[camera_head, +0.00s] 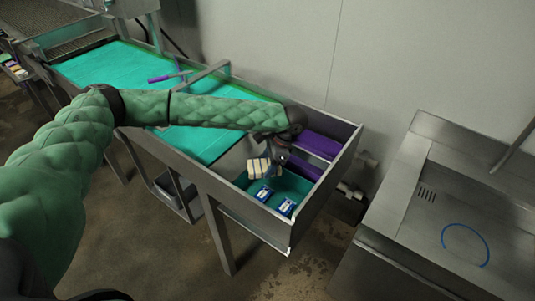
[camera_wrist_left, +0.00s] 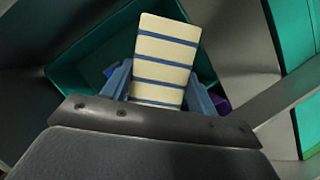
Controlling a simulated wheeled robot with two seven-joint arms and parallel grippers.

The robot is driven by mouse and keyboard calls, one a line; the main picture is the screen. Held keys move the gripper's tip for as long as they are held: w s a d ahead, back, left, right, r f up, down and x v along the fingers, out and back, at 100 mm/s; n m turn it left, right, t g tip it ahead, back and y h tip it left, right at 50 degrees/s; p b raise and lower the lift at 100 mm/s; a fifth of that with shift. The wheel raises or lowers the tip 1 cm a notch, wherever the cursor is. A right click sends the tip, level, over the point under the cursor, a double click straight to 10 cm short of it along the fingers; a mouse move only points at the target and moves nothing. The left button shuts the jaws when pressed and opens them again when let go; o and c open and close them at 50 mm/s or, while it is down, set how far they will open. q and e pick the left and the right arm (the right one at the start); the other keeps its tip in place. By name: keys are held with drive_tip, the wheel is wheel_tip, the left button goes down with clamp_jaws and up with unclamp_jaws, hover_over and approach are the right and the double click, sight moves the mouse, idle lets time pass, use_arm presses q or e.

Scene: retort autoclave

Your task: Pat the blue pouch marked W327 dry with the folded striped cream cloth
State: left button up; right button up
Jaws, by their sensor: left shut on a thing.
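The folded striped cream cloth (camera_head: 259,168) is held in my left gripper (camera_head: 272,158), above the teal-floored bin at the end of the conveyor. In the left wrist view the cloth (camera_wrist_left: 163,62) stands out between the blue fingers, cream with blue stripes. Two blue pouches with white labels lie on the bin floor: one pouch (camera_head: 264,194) just below the cloth, another pouch (camera_head: 286,207) to its right and nearer. Their markings are too small to read, so I cannot tell which is W327. The cloth appears apart from both pouches. My right gripper is not in view.
The bin has a metal rim (camera_head: 245,214) on its near side. Purple blocks (camera_head: 320,145) line its far right side. A teal conveyor belt (camera_head: 120,75) runs back left. A steel sink (camera_head: 455,215) stands right, with a blue ring (camera_head: 465,245) in it.

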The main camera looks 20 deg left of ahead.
use_arm(q)
drive_tip(key=b, duration=0.1)
hover_over(263, 192)
drive_tip(key=w+d, duration=0.1)
wheel_tip(263, 192, down, 6)
drive_tip(key=f, duration=0.1)
drive_tip(key=shift+s+d+r+b, duration=0.2)
drive_tip(key=shift+d+b, duration=0.1)
drive_tip(key=shift+b, duration=0.05)
drive_tip(key=shift+f, duration=0.2)
drive_tip(key=shift+w+a+f+b, duration=0.1)
drive_tip(key=shift+w+f+b, duration=0.15)
drive_tip(key=shift+f+b, duration=0.6)
drive_tip(key=shift+s+f+b, duration=0.2)
drive_tip(key=shift+f+b, duration=0.1)
drive_tip(key=shift+b, duration=0.15)
drive_tip(key=shift+w+f+b, duration=0.1)
drive_tip(key=shift+f+b, duration=0.25)
drive_tip(key=shift+f, duration=0.05)
drive_tip(key=shift+f+b, duration=0.7)
drive_tip(key=shift+b, duration=0.1)
drive_tip(key=shift+f, duration=0.25)
drive_tip(key=shift+f+b, duration=0.1)
drive_tip(key=shift+b, duration=0.2)
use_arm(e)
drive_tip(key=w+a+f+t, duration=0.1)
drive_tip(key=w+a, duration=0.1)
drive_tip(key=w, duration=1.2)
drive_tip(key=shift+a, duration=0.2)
